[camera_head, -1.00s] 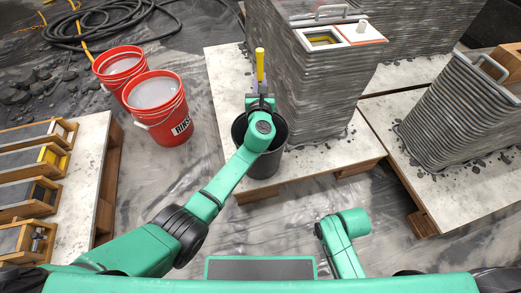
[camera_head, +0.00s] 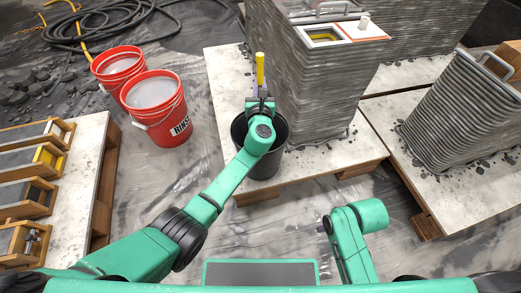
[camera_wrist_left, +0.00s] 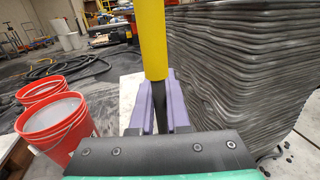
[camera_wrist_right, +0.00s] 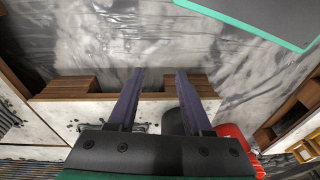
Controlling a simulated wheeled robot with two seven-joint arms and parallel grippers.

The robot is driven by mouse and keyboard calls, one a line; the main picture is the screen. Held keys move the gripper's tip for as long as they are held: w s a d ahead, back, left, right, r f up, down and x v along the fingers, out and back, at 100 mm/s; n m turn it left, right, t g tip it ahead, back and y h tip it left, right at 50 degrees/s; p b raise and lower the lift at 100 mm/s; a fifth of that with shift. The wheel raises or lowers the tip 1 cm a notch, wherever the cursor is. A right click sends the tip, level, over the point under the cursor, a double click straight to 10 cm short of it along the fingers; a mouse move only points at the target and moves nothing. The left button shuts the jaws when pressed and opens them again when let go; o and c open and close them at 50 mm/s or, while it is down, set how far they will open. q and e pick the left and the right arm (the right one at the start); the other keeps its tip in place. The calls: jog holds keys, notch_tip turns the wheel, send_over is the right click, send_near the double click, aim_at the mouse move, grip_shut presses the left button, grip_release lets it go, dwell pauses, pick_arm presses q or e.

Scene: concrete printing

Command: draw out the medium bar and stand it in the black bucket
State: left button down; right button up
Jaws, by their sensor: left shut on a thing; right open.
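The bar (camera_head: 260,68) has a yellow upper part and a dark lower part. My left gripper (camera_head: 261,95) is shut on it and holds it upright, above the black bucket (camera_head: 266,166). In the left wrist view the bar (camera_wrist_left: 152,40) stands between the purple fingers (camera_wrist_left: 156,105). Its lower end is hidden behind my gripper and arm, so I cannot tell whether it touches the bucket floor. The black bucket stands at the near edge of the pale slab. My right gripper (camera_wrist_right: 160,100) is open and empty, with floor and slab edges beyond its fingers.
A tall layered grey print (camera_head: 320,90) stands close right of the bar. Its top has a white and orange plate (camera_head: 362,33) with an opening. Two red buckets (camera_head: 160,112) stand left. Wooden moulds (camera_head: 30,165) lie on the left slab (camera_head: 85,165). The floor between is clear.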

jog(key=shift+w+a+f+t+y+b, duration=1.3)
jog(key=shift+a+t+b, duration=0.8)
jog(key=shift+a, duration=1.35)
jog(key=shift+w+a+f+t+y+b, duration=1.25)
jog(key=shift+a+t+b, duration=0.8)
jog(key=shift+a, duration=1.35)
jog(key=shift+f+t+b, duration=0.85)
jog(key=shift+f+b, duration=1.9)
jog(key=shift+f, duration=0.1)
jog(key=w+r+t+y+b, duration=0.1)
jog(key=w+r+t+b, duration=0.2)
jog(key=w+r, duration=0.4)
jog(key=shift+w+r+t, duration=0.3)
jog(key=shift+r+t, duration=0.5)
